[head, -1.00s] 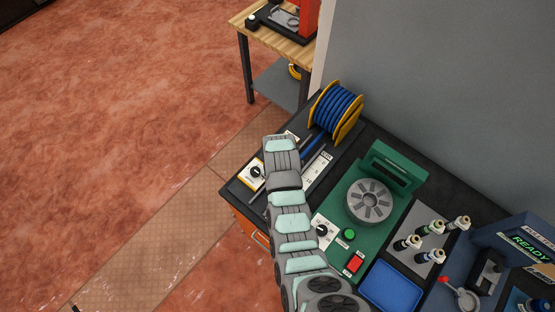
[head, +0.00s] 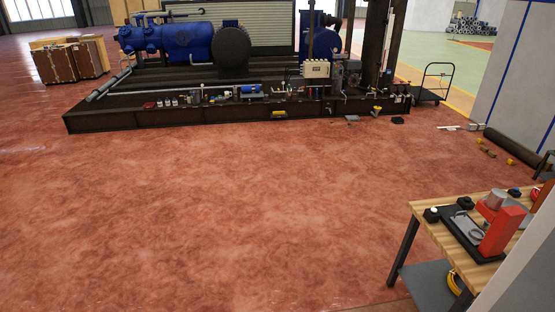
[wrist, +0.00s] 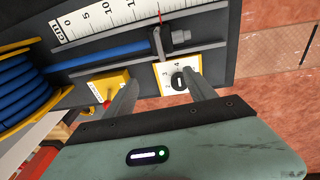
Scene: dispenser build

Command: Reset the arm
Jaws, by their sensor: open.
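My gripper (wrist: 158,92) shows in the wrist view with its two grey fingers spread apart and nothing between them. It is over the workbench edge, near a white dial plate with a black knob (wrist: 179,80) and a yellow block with a red part (wrist: 108,84). A blue hose (wrist: 95,58) lies in a channel beside a ruler (wrist: 105,17), under a grey clamp with a red pointer (wrist: 172,38). My arm and gripper are outside the head view now.
A blue hose reel (wrist: 20,88) stands at the left in the wrist view. In the head view, a wooden side table (head: 450,206) with a red device (head: 502,232) is at the lower right. A dark skid with blue machinery (head: 185,42) stands far back. The red floor between is clear.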

